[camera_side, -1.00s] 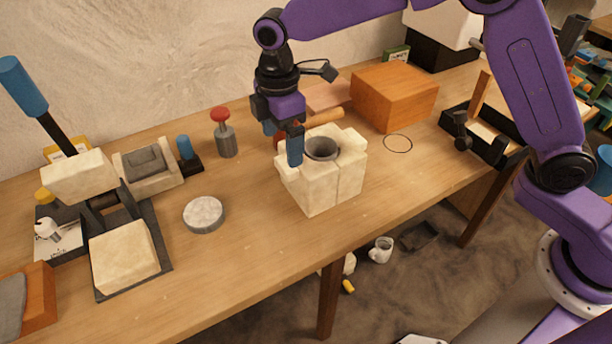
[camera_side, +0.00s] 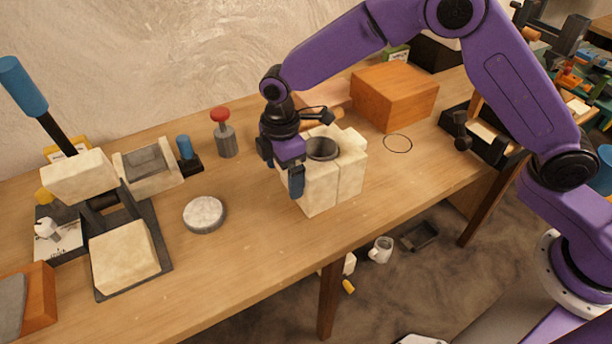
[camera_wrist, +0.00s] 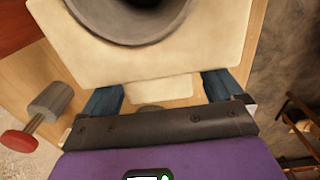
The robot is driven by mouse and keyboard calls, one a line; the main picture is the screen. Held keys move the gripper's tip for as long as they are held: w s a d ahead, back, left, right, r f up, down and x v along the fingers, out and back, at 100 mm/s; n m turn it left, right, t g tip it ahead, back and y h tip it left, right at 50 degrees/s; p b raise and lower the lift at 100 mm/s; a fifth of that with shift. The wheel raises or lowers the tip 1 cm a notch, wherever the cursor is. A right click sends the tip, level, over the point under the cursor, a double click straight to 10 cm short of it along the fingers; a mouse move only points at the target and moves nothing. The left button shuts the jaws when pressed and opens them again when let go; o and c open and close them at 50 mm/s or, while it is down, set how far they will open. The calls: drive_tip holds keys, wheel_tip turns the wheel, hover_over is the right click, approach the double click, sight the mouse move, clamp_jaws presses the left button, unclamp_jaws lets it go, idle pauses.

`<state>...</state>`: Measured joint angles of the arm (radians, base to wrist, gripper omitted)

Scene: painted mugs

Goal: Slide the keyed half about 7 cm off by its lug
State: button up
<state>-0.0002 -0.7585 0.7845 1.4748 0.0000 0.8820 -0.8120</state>
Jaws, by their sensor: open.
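The cream plaster mould stands on the table in the side view, its left half (camera_side: 318,190) and right half (camera_side: 352,174) together with a thin seam between them. A round grey opening (camera_side: 322,149) shows in its top and also in the wrist view (camera_wrist: 135,22). My gripper (camera_side: 284,172) is open and low at the left face of the left half. In the wrist view my gripper (camera_wrist: 162,90) has one blue finger on each side of the cream lug (camera_wrist: 160,89), with no clear grip on it. The keys are not visible.
A grey-white disc (camera_side: 204,214) lies to the left of the mould. A red-topped tool (camera_side: 224,132) stands behind, and an orange-brown block (camera_side: 394,96) is back right. A thin dark ring outline (camera_side: 397,143) marks the table right of the mould. The table in front is clear.

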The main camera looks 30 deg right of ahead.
drive_tip(key=shift+c, duration=0.3)
drive_tip(key=shift+r, duration=0.1)
drive_tip(key=c, duration=1.2)
drive_tip(key=shift+a, duration=0.15)
